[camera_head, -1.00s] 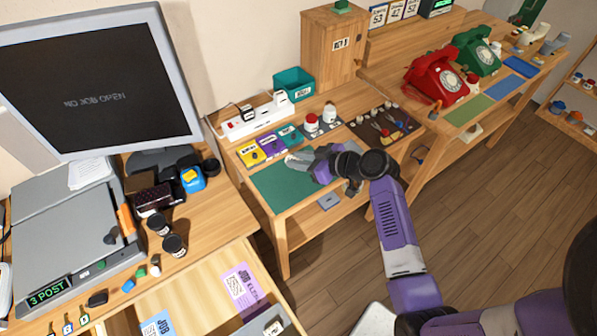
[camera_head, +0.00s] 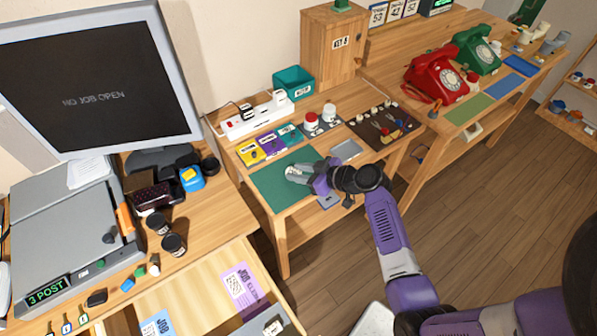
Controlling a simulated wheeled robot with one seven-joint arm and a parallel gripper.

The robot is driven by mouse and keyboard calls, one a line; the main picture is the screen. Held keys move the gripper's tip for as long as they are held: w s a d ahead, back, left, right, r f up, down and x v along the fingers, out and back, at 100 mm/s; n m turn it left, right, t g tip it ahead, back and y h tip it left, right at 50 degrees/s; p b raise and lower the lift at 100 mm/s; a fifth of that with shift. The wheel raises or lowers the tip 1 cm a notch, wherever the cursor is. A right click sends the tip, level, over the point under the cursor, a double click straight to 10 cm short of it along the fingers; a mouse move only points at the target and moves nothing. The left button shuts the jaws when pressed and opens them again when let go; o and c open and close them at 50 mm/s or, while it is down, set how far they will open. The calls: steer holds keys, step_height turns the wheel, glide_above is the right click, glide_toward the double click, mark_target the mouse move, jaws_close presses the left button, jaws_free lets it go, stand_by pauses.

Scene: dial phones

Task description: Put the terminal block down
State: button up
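My gripper (camera_head: 294,173) is low over the green mat (camera_head: 267,191) on the middle bench, with its grey fingers pointing left. The fingers are too small here to tell whether they are open or shut. I cannot make out a terminal block at the fingers or on the mat. My wrist and arm cover the mat's right side.
Behind the mat are yellow, purple and teal boxes (camera_head: 270,144), a white power strip (camera_head: 256,115) and a teal bin (camera_head: 294,82). A grey plate (camera_head: 347,150) and a dark tool mat (camera_head: 388,127) lie to the right. An open drawer (camera_head: 203,285) is front left.

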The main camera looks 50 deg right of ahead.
steer(key=shift+o, duration=0.8)
steer(key=shift+r, duration=0.1)
steer(key=v, duration=1.2)
steer(key=s+a+f+m+g+h, duration=0.2)
steer(key=s+a+f+m+h, duration=0.15)
steer(key=s+a, duration=0.8)
steer(key=s+a+r+n+t+y, duration=0.1)
steer(key=s+a+r+t, duration=0.1)
steer(key=s+a+r, duration=0.2)
steer(key=s+a+r+n+t+y, duration=0.1)
steer(key=s+a+r+t, duration=0.1)
steer(key=s+a+r, duration=0.3)
steer(key=a+r, duration=0.3)
steer(key=r, duration=0.4)
steer(key=shift+r+t+b, duration=0.35)
steer(key=shift+t+b, duration=0.05)
steer(key=shift+s+a, duration=0.1)
steer(key=shift+a, duration=0.05)
